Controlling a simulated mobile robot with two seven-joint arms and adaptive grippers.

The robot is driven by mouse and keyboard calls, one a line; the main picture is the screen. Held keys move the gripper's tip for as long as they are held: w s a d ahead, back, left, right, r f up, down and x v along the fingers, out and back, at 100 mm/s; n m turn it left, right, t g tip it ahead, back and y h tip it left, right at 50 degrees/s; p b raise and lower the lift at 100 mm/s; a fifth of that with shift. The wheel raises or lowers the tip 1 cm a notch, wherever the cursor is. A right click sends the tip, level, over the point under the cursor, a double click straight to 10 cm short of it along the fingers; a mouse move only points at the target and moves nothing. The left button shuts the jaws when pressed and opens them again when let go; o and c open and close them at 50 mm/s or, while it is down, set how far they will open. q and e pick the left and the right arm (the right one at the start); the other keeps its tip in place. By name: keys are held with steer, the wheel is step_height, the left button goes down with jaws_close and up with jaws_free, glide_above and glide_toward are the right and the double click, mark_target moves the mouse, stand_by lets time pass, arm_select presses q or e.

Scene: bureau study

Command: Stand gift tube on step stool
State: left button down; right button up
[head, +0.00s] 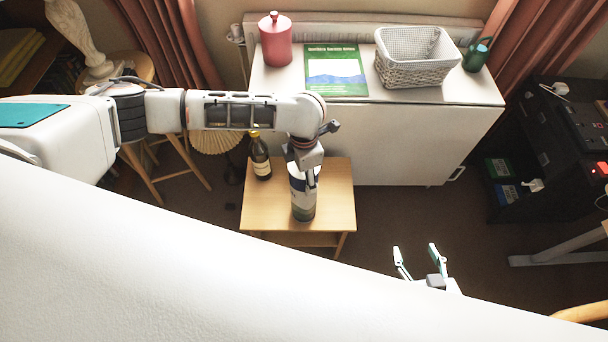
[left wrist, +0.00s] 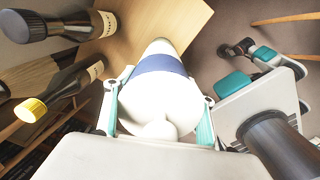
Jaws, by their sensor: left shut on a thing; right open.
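The gift tube (head: 303,203), a cylinder with a pale upper part, a dark band and a greenish lower part, is upright over the wooden step stool (head: 333,185). I cannot tell whether its base touches the stool top. My left gripper (head: 304,176) reaches down from above and is shut on the tube's upper part. In the left wrist view, the tube's white end and blue band (left wrist: 160,64) show between the fingers (left wrist: 159,104). The stool top shows there too (left wrist: 130,38). My right gripper (head: 418,264) is open and empty, right of the stool and apart from it.
A dark bottle with a yellow cap (head: 260,157) stands at the stool's back left. A white cabinet (head: 410,135) behind bears a red jar (head: 275,40), a green book (head: 336,72) and a basket (head: 415,70). Dark floor is clear right of the stool.

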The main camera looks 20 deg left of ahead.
arm_select(q)
steer(key=shift+w+r, duration=0.1)
steer(key=c, duration=0.8)
jaws_free()
step_height(320, 180, up, 12)
steer(key=shift+p, duration=0.8)
steer(key=shift+s, duration=0.2)
